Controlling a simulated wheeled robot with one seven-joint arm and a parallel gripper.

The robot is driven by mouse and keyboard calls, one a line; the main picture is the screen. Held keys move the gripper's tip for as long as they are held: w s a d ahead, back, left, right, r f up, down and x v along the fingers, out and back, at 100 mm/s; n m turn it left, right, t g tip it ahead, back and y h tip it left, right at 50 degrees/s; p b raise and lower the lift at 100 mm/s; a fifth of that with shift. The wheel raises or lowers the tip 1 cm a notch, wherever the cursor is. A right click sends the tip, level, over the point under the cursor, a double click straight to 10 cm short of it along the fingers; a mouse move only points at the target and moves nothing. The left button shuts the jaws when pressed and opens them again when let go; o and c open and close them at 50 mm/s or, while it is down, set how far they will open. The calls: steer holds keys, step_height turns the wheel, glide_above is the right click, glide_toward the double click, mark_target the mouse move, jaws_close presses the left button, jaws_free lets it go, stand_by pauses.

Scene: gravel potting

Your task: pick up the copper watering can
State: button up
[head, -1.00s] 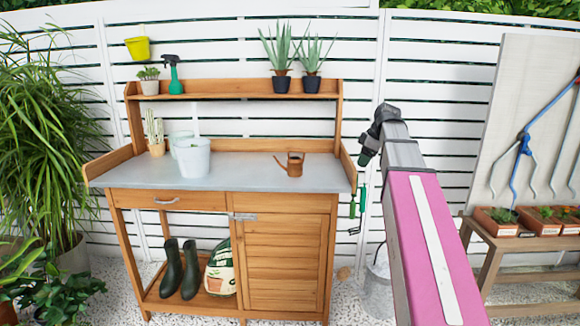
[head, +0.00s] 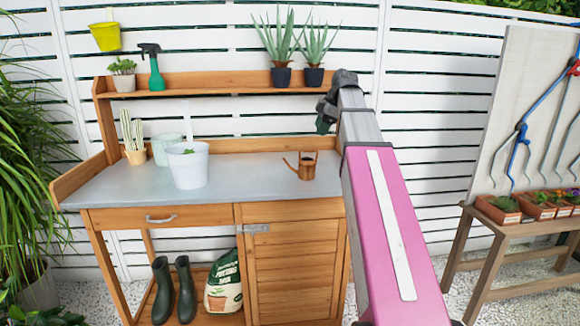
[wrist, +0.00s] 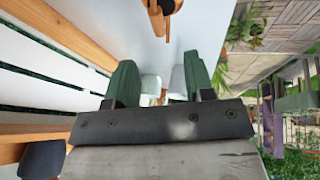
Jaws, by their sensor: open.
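The copper watering can (head: 307,167) stands upright on the grey top of the potting bench (head: 110,186), right of centre, its spout pointing left. In the wrist view the copper can (wrist: 167,6) shows only in part, cut off at the top edge. My gripper (head: 325,124) is in the air behind and above the can's right side, apart from it. In the wrist view its two green fingers (wrist: 158,84) stand wide apart with nothing held between them.
A white bucket (head: 187,168), a pale pot (head: 163,150) and a potted cactus (head: 133,140) stand left on the bench. The upper shelf (head: 215,87) holds potted aloes (head: 282,76) and a green spray bottle (head: 152,68). The worktop between bucket and can is clear.

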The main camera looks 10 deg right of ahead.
mark_target(308, 150)
steer(key=x, duration=1.1)
steer(key=shift+w+a+r, duration=0.1)
steer(key=shift+w+a, duration=0.05)
steer(key=shift+a, duration=0.05)
jaws_close()
